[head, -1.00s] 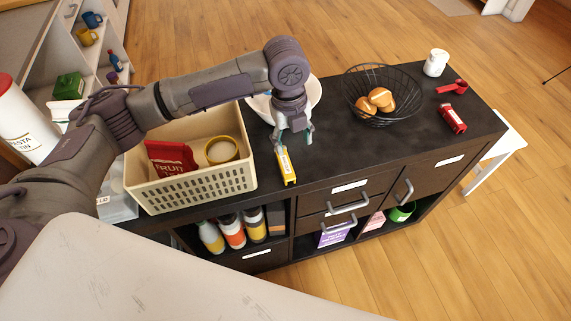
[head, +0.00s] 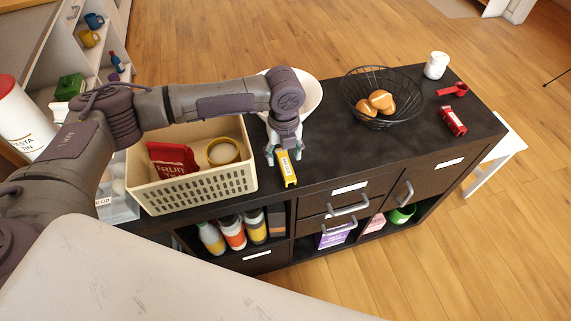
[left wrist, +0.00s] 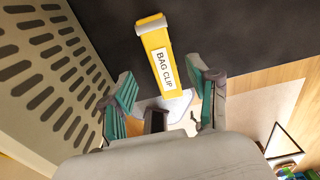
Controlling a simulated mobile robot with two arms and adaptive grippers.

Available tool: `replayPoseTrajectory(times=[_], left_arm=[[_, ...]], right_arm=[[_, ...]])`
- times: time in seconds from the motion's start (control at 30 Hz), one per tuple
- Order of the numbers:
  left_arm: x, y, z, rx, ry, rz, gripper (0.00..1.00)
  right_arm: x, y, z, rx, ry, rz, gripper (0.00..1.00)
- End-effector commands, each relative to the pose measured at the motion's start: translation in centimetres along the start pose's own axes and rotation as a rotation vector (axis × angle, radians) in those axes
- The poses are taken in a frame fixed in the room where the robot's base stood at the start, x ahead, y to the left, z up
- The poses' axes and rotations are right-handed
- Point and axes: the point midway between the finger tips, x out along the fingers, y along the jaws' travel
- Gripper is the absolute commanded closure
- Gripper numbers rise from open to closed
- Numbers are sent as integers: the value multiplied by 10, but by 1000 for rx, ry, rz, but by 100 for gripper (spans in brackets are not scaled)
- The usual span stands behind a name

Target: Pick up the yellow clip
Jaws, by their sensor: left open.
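The yellow clip (head: 287,172) lies on the dark top of the shelf unit, near its front edge, just right of the beige basket. In the left wrist view the clip (left wrist: 160,55) carries a white label reading "BAG CLIP". My left gripper (head: 284,155) is open, pointing down over the clip's far end. In the left wrist view its teal-padded fingers (left wrist: 160,95) stand apart, one on each side of the clip's near end. I cannot tell whether they touch it. My right gripper is not in view.
A white bowl (head: 312,95) stands behind my gripper. A black wire basket (head: 410,97) with bread is to the right. The counter between them and the front edge is clear.

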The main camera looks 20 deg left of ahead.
Motion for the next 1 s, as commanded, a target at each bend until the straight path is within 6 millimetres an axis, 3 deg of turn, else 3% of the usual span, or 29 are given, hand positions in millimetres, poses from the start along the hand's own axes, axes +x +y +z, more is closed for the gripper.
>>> replayPoseTrajectory(times=[0.2,0.5,0.8,1.0], left_arm=[[31,-3,-2,0,2,2,40],[37,-3,-2,1,0,0,40],[36,-3,-2,0,0,0,88],[36,-3,-2,0,0,0,91]], right_arm=[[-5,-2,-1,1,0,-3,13],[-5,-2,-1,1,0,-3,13],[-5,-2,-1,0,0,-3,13],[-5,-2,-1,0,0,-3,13]])
